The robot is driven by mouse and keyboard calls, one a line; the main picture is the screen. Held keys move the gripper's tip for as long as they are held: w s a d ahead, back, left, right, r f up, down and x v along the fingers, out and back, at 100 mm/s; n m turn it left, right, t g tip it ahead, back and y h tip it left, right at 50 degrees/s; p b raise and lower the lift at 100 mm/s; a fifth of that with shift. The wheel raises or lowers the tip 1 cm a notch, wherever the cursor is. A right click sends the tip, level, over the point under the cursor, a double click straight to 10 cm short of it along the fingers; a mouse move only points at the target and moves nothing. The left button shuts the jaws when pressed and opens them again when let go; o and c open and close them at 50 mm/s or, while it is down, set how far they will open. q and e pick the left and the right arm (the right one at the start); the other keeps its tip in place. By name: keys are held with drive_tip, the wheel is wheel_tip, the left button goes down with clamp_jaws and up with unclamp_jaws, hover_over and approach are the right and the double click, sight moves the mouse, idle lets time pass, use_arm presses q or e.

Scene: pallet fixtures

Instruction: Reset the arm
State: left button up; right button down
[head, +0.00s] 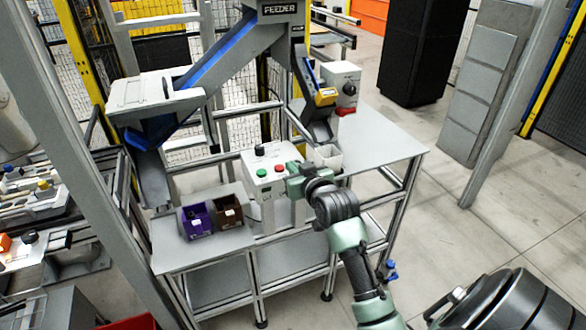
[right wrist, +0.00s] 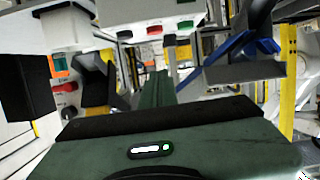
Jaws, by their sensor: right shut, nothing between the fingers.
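My right arm comes in from the lower right in the head view. Its green and dark gripper (head: 293,181) is at the front right of the control box (head: 262,172), which has green and red buttons. The gripper is shut and empty. In the right wrist view the shut fingers (right wrist: 157,88) stick out past the green gripper body, with the box's buttons (right wrist: 154,30) beyond them. I cannot tell whether the gripper touches the box. My left gripper is not in view.
A white container (head: 327,158) stands just right of the gripper, under the feeder chute (head: 318,120). Purple (head: 196,222) and brown (head: 228,212) bins sit on the left table. The right tabletop (head: 385,150) is mostly clear. A grey post (head: 95,150) rises at left.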

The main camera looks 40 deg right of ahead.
idle(0.6)
drive_tip(key=s+a+f+g+y, duration=0.1)
drive_tip(key=a+f+g, duration=0.1)
drive_tip(key=f, duration=0.8)
drive_tip(key=s+a+f+g, duration=0.1)
drive_tip(key=a+f, duration=0.1)
drive_tip(key=f, duration=0.8)
drive_tip(key=s+a+f+n+g+y, duration=0.1)
drive_tip(key=s+a+f, duration=0.1)
drive_tip(key=s+f, duration=0.35)
drive_tip(key=s+a+f+g, duration=0.2)
drive_tip(key=f, duration=0.7)
drive_tip(key=s+a+f+n+g+y, duration=0.1)
drive_tip(key=s+a+f, duration=0.1)
drive_tip(key=s+f, duration=0.35)
drive_tip(key=s+a+f+n+g, duration=0.1)
drive_tip(key=s+a+f+g, duration=0.1)
drive_tip(key=s+f, duration=0.5)
drive_tip(key=s+a+f+n+g, duration=0.1)
drive_tip(key=s+f, duration=0.6)
drive_tip(key=s, duration=1)
drive_tip(key=s+a+f+g, duration=0.3)
drive_tip(key=s+f, duration=0.3)
drive_tip(key=s, duration=0.6)
drive_tip(key=shift+a+f+n+y, duration=0.3)
drive_tip(key=shift+a+f+n, duration=0.1)
drive_tip(key=shift+a, duration=0.15)
drive_tip(key=shift+s, duration=0.1)
